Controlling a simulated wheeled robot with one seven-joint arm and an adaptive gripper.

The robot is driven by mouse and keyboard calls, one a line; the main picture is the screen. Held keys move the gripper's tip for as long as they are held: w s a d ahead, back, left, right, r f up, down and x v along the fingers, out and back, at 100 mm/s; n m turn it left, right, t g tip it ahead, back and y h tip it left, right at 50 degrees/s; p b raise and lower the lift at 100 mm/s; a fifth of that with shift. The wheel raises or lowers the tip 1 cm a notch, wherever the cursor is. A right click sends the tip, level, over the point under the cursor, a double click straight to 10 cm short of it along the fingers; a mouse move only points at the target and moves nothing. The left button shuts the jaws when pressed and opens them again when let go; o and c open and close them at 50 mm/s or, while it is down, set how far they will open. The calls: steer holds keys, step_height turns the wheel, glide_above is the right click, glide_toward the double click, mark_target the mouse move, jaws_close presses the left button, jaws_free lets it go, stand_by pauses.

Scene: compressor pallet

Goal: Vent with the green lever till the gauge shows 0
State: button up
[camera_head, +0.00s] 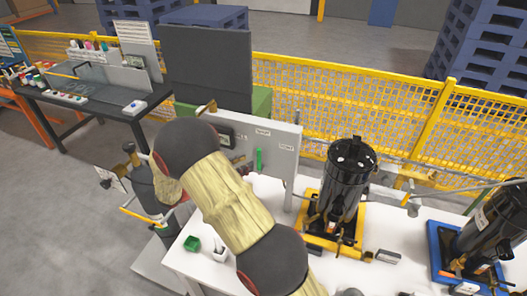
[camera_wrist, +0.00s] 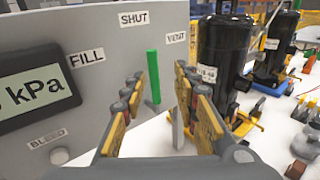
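The green lever (camera_wrist: 153,75) stands upright on the grey panel (camera_wrist: 105,110), between the SHUT label (camera_wrist: 133,19) and the VENT label (camera_wrist: 176,38). It also shows in the head view (camera_head: 259,159). The gauge (camera_wrist: 36,88) reads in kPa; its number is cut off at the left edge, so I cannot read it. My gripper (camera_wrist: 159,76) is open, with one finger on each side of the lever in the wrist view. I cannot tell whether a finger touches it.
A FILL label (camera_wrist: 86,57) and a BLEED label (camera_wrist: 46,139) with a round knob (camera_wrist: 59,156) are on the panel. A black tank (camera_head: 349,180) on a yellow base stands right of it. Another tank (camera_head: 490,230) stands at far right. A yellow fence (camera_head: 350,100) runs behind.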

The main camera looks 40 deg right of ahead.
steer(key=shift+n+t, duration=0.3)
steer(key=shift+n, duration=0.1)
steer(key=d, duration=0.8)
steer(key=shift+w+f, duration=0.25)
steer(key=shift+f, duration=0.1)
steer(key=shift+c, duration=0.6)
jaws_close()
